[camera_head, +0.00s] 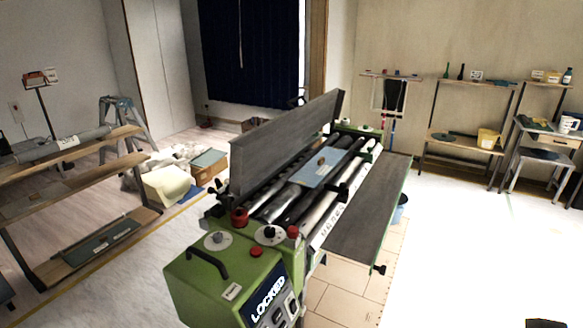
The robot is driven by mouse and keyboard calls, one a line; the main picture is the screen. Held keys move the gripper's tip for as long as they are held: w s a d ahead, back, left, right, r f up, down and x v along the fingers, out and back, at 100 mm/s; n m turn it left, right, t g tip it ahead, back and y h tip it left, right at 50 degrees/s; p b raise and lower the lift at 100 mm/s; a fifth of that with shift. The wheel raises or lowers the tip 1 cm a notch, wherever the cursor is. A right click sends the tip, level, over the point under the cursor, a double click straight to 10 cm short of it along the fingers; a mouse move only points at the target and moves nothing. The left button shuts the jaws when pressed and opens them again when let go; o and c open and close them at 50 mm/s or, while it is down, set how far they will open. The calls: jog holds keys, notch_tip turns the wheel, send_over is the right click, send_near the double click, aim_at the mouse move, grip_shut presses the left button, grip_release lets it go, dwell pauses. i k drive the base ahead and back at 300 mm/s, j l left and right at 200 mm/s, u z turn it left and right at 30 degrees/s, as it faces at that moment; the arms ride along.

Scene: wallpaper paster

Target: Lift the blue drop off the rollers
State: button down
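The blue drop (320,167) is a flat blue-grey sheet with a small tan spot near its upper middle. It lies across the dark and silvery rollers (295,205) of the green pasting machine (215,275). A dark upright panel (285,135) stands along the rollers' far left side. I cannot make out my gripper in this view. Only a dark piece with a yellowish edge shows at the bottom right corner, and I cannot tell what it is.
A dark side shelf (370,210) runs along the machine's right side. Wooden racks (75,170) stand at the left, and shelves (465,145) and a small table (545,135) at the back right. The right floor is clear.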

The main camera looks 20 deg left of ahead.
aim_at(312, 174)
jog(key=i+j+u, duration=0.15)
jog(key=i+u, duration=0.55)
jog(key=i+l+u, duration=0.15)
jog(key=u, duration=0.75)
